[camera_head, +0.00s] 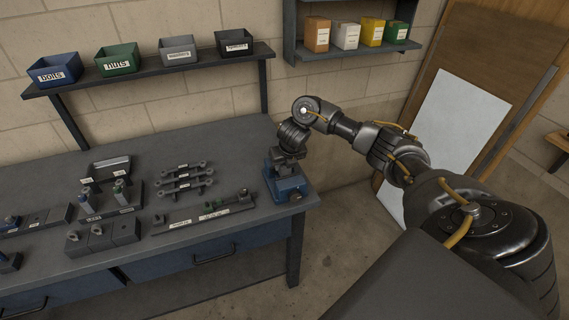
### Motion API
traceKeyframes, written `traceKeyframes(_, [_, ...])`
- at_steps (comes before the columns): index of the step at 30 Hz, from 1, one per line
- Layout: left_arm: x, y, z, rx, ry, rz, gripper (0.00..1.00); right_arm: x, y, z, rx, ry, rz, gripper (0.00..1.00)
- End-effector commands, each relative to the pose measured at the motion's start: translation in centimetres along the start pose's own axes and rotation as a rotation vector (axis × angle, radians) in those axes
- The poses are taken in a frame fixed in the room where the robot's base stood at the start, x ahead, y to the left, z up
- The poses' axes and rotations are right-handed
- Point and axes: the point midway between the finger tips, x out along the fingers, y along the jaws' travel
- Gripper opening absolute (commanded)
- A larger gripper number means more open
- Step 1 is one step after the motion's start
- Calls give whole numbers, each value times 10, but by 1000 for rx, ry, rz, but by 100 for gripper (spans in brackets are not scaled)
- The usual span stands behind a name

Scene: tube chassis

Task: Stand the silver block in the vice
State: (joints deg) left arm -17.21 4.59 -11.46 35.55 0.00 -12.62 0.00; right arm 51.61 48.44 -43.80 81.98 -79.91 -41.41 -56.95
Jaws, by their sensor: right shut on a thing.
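The blue vice (290,187) stands at the right end of the grey workbench, near its front corner. My right gripper (287,154) is directly above the vice, pointing down at its jaws. It is shut on a small grey piece, which I take to be the silver block. The piece is mostly hidden by the gripper and the vice top. I cannot tell whether it is upright or touches the jaws. My left gripper is not in view.
Several dark link parts (185,178) and a long labelled fixture (205,214) lie left of the vice. More fixtures and grey blocks (103,236) fill the bench's left side. A shelf with blue, green, grey and black bins (119,60) runs behind. A white panel (455,120) leans right.

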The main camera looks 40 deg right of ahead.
Motion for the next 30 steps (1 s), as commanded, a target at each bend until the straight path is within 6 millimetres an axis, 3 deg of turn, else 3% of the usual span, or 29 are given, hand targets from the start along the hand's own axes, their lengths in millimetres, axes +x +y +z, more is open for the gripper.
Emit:
traceKeyframes(14, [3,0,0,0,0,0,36,4,0,-1,0,-1,0,5])
traceKeyframes(30, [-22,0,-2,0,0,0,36,-22,0,10,0,-1,1,5])
